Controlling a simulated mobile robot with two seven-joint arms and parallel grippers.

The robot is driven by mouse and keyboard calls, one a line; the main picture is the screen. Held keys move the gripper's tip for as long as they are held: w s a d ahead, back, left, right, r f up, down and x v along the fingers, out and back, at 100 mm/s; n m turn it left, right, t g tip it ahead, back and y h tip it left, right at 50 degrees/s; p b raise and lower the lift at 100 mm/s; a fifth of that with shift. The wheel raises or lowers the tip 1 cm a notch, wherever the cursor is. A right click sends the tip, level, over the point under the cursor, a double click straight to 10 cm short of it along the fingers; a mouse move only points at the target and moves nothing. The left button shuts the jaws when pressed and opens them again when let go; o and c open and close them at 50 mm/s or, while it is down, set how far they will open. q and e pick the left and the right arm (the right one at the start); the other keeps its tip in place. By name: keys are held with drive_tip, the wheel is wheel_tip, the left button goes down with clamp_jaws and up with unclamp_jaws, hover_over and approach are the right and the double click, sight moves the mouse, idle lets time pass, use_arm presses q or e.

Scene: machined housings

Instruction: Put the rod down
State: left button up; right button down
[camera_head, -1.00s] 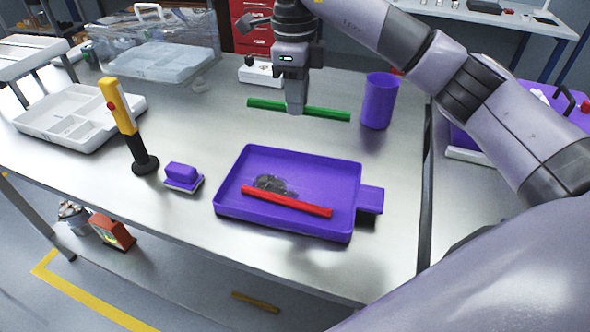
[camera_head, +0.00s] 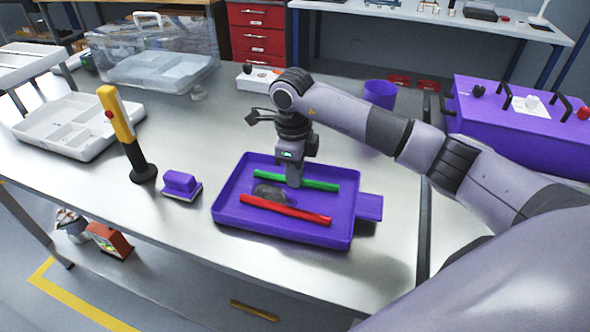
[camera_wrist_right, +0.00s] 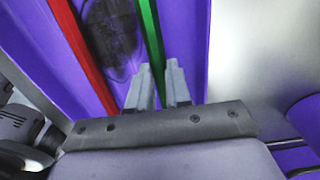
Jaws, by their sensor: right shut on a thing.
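A green rod (camera_head: 322,185) is in my right gripper (camera_head: 294,183), low over the far side of the purple tray (camera_head: 228,214). In the right wrist view the green rod (camera_wrist_right: 151,40) runs between the two fingers of my right gripper (camera_wrist_right: 161,88). I cannot tell whether the rod touches the tray floor. A red rod (camera_head: 285,210) lies in the tray along the near side; it also shows in the right wrist view (camera_wrist_right: 80,50). A dark, see-through item (camera_head: 270,192) lies between the rods. My left gripper is not in view.
A purple cup (camera_head: 380,94) stands behind my right arm. A yellow-and-black handheld tool (camera_head: 122,128) stands upright and a purple block (camera_head: 181,183) sits left of the tray. A purple case (camera_head: 510,120) is at the right. Bare table lies in front of the tray.

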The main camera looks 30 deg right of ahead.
drive_tip(key=c, duration=1.5)
unclamp_jaws()
drive_tip(key=shift+f, duration=0.15)
drive_tip(key=o, duration=0.4)
drive_tip(key=shift+o, duration=0.2)
wheel_tip(320, 180, up, 12)
drive_tip(key=b, duration=0.1)
drive_tip(key=shift+a+r, duration=0.2)
drive_tip(key=shift+a, duration=0.05)
drive_tip(key=shift+s, duration=0.1)
